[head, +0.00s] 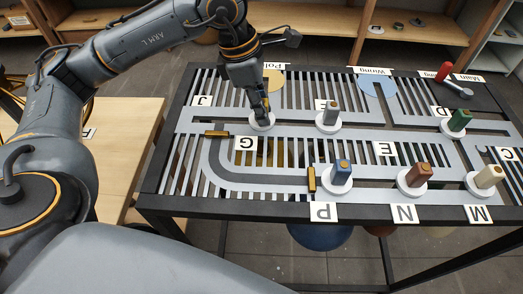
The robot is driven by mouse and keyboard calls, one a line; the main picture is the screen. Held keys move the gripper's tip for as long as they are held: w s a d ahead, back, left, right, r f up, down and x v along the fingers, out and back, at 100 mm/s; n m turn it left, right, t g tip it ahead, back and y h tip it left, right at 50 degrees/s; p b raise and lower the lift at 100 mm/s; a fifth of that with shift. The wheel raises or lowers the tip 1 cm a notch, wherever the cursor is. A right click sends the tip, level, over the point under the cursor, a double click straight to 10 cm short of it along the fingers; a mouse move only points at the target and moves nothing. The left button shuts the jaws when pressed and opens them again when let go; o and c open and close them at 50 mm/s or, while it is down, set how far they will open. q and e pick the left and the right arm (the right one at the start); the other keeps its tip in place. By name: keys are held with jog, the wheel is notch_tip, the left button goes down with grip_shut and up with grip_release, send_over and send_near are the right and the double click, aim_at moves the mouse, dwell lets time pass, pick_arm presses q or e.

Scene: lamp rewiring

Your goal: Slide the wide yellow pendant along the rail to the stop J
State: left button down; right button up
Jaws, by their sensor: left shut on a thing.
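My left gripper (263,108) reaches down from above and is shut on the top of a slider with a round white base (262,122), on the rail at the upper left of the slatted table. Its fingers hide most of the knob. A yellow shape, seemingly the wide yellow pendant (265,153), shows through the slats just below this slider. The J label (203,101) lies to the left of the gripper, with a stretch of grey rail between them. My right gripper is not in view.
Other sliders stand on the rails: grey (330,115), green (458,121), blue (342,173), brown (416,177) and cream (487,178). An orange-yellow bar (217,134) lies across the rail at lower left, another (311,179) beside the blue slider. The rail towards J looks clear.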

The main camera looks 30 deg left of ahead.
pick_arm(q)
jog(key=shift+f, duration=0.15)
jog(key=shift+s+a+f, duration=0.1)
jog(key=shift+s+a, duration=0.1)
jog(key=shift+a, duration=0.2)
jog(key=a+b, duration=0.1)
jog(key=s+a, duration=0.1)
jog(key=a, duration=0.1)
jog(key=s+a+b, duration=0.1)
jog(key=shift+s+a+b, duration=0.15)
jog(key=shift+b, duration=0.15)
jog(key=a, duration=0.1)
jog(key=s+a+b, duration=0.1)
jog(key=a+b, duration=0.1)
jog(key=shift+s+a+f, duration=0.1)
jog(key=shift+s+a, duration=0.25)
jog(key=shift+s, duration=0.05)
jog(key=shift+s+a+b, duration=0.3)
jog(key=shift+a+b, duration=0.05)
jog(key=shift+a, duration=0.25)
jog(key=shift+s+a+b, duration=0.3)
jog(key=shift+a, duration=0.3)
jog(key=shift+s+a+b, duration=0.3)
jog(key=shift+a+b, duration=0.05)
jog(key=shift+a, duration=0.25)
jog(key=c, duration=1)
grip_release()
jog(key=shift+a, duration=0.1)
jog(key=shift+c, duration=0.2)
jog(key=shift+a, duration=0.1)
